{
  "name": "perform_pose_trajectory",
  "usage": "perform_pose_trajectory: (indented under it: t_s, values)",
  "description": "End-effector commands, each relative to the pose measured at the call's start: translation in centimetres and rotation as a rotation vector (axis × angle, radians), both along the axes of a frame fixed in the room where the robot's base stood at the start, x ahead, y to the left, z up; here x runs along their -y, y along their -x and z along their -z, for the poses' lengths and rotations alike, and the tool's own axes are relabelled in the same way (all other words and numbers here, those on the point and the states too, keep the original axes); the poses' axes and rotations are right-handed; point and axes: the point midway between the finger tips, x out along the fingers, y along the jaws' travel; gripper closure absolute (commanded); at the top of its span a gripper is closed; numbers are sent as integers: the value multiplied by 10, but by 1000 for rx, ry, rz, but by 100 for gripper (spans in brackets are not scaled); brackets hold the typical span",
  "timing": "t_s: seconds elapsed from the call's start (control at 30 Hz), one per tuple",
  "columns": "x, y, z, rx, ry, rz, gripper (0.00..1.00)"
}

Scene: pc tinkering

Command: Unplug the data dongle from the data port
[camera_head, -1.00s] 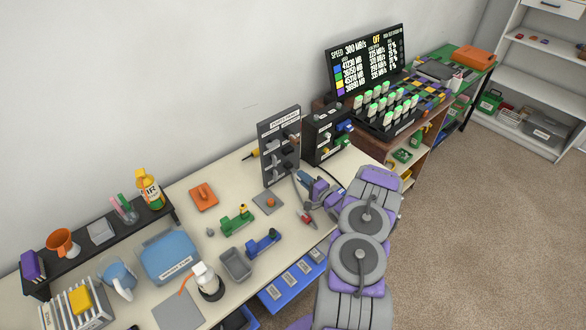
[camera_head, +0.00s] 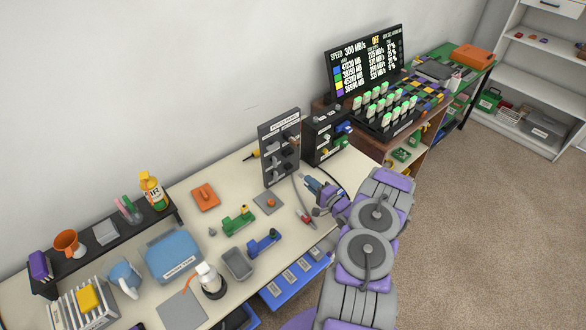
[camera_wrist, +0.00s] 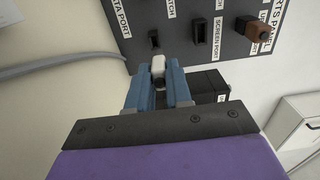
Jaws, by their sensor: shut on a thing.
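My gripper (camera_wrist: 160,85) is shut on a small white dongle (camera_wrist: 158,66), held between its two blue fingertips in the wrist view. The grey ports panel (camera_wrist: 185,45) is just beyond it, with a "data port" label at the upper left. The dark slot beside that label, the data port (camera_wrist: 153,39), looks empty. The dongle appears apart from the slot, in front of the panel's lower edge. In the head view the panel (camera_head: 267,160) stands upright on the table, and my gripper (camera_head: 309,181) is to its right. The dongle is too small to tell there.
A black box (camera_head: 320,140) with plugs stands right of the panel. A brown connector (camera_wrist: 259,32) sits in another port. A grey cable (camera_wrist: 60,64) runs at the left of the wrist view. Green and blue toy-like parts (camera_head: 262,243) lie on the table left of my arm.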

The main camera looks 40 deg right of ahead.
Motion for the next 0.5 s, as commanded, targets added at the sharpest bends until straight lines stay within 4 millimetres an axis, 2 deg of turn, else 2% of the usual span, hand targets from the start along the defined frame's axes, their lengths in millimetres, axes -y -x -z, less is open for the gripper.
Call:
perform_pose_trajectory:
  t_s: [0.3, 0.5]
  values:
    - [3, 26, -16, -1, -1, 2, 100]
    - [3, 37, -19, -1, -1, 0, 100]
